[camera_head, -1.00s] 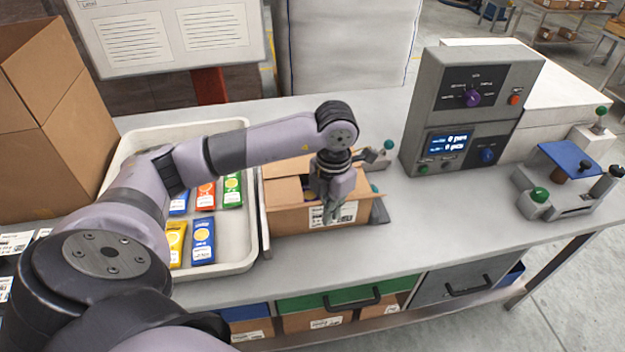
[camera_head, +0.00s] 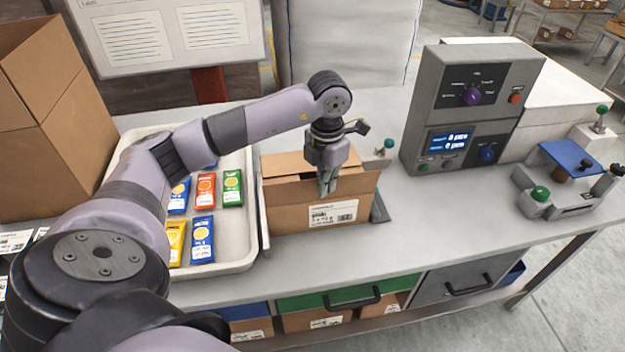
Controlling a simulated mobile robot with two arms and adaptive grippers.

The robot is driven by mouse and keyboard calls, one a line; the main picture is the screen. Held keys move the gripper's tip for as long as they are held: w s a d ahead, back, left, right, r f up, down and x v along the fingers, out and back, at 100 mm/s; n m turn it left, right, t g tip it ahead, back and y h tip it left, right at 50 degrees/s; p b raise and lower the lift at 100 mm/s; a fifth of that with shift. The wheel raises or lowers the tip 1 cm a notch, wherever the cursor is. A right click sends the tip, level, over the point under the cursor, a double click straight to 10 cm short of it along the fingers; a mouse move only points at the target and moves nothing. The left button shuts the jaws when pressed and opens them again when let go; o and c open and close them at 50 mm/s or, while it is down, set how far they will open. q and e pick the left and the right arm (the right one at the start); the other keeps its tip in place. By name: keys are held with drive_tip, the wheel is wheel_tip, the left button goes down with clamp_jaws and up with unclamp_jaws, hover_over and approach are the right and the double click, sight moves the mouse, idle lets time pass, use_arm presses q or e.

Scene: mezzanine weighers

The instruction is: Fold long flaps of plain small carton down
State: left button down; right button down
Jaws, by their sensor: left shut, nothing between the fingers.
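The small plain carton (camera_head: 290,213) is a brown box with a white label on its near side, standing on the bench right of the tray. Its near long flap (camera_head: 355,187) stands up along the near edge. Another brown flap or panel (camera_head: 285,164) shows behind it, and my gripper hides part of the top. My left gripper (camera_head: 328,190) points down at the middle of the near flap, its fingers shut and empty, on the near side of the flap. Whether they touch it I cannot tell. My right gripper is out of view.
A white tray (camera_head: 240,252) with several coloured packets stands left of the carton. A grey weigher console (camera_head: 425,130) and a blue-topped fixture (camera_head: 570,158) are to the right. A large carton (camera_head: 50,120) stands at far left. The bench front right of the carton is clear.

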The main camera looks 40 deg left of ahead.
use_arm(q)
drive_tip(key=shift+w+a+r+b, duration=0.2)
drive_tip(key=shift+w+a, duration=0.5)
drive_tip(key=shift+a, duration=0.1)
drive_tip(key=shift+w+a+r+b, duration=0.15)
drive_tip(key=shift+w+a, duration=0.55)
drive_tip(key=shift+a, duration=0.1)
drive_tip(key=shift+w+a+f+b, duration=0.35)
drive_tip(key=shift+w+a, duration=0.2)
drive_tip(key=shift+a, duration=0.1)
drive_tip(key=shift+w+a+f+b, duration=0.25)
drive_tip(key=shift+w+a+b, duration=0.1)
drive_tip(key=shift+w+a, duration=0.25)
drive_tip(key=shift+s, duration=0.1)
